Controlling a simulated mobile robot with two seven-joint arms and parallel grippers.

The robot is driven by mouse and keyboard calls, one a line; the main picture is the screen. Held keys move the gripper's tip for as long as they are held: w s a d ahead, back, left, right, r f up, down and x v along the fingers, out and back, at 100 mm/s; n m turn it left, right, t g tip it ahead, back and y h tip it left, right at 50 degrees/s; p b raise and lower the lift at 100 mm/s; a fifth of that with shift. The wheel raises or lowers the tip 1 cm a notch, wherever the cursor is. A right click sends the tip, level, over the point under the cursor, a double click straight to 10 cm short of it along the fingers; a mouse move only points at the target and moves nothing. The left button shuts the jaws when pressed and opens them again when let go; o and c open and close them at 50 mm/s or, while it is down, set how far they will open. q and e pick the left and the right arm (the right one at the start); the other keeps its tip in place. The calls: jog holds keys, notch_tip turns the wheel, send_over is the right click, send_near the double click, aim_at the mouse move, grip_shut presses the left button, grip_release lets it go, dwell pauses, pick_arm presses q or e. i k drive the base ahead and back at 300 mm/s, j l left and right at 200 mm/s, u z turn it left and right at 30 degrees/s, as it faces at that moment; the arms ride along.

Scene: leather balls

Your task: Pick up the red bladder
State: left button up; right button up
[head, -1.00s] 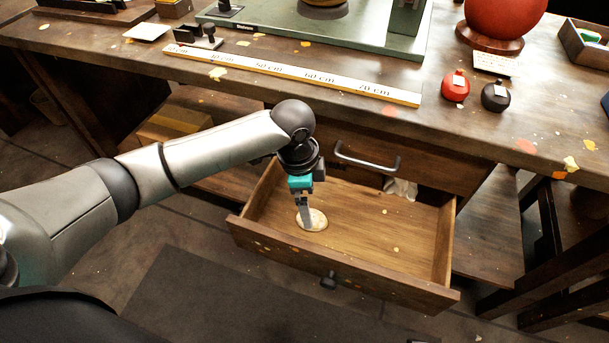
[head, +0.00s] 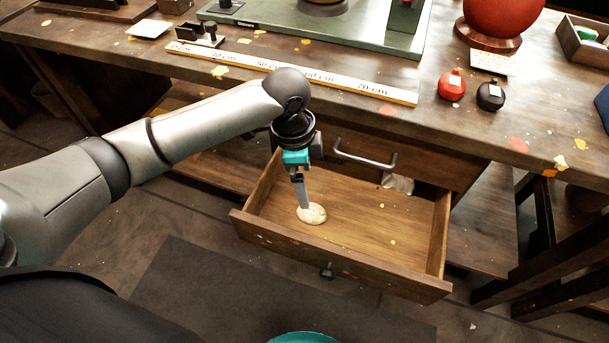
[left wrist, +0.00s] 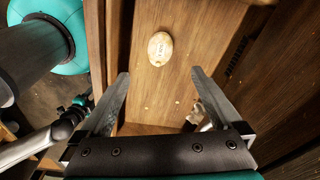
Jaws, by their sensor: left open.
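The red bladder (head: 452,86) is a small round red object with a white tag, on the table at right, beside a similar black one (head: 490,96). My left gripper (head: 303,207) points down over the open drawer, well left of and below the red bladder. Its jaws are open and empty; the left wrist view (left wrist: 159,74) shows both fingers spread. A cream oval piece (head: 314,214) lies on the drawer floor, partly behind a finger in the head view. It also shows beyond the fingertips in the left wrist view (left wrist: 160,48).
The open drawer (head: 340,266) juts out below the table. A long ruler (head: 290,72) lies along the table (head: 425,120). A large red ball (head: 503,15) on a wooden stand is behind the bladders. A white card (head: 489,63) lies near them. A crumpled white cloth (head: 398,184) is in the drawer.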

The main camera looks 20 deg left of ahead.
aim_at(452, 86)
jog(key=z, duration=1.25)
jog(key=k, duration=0.5)
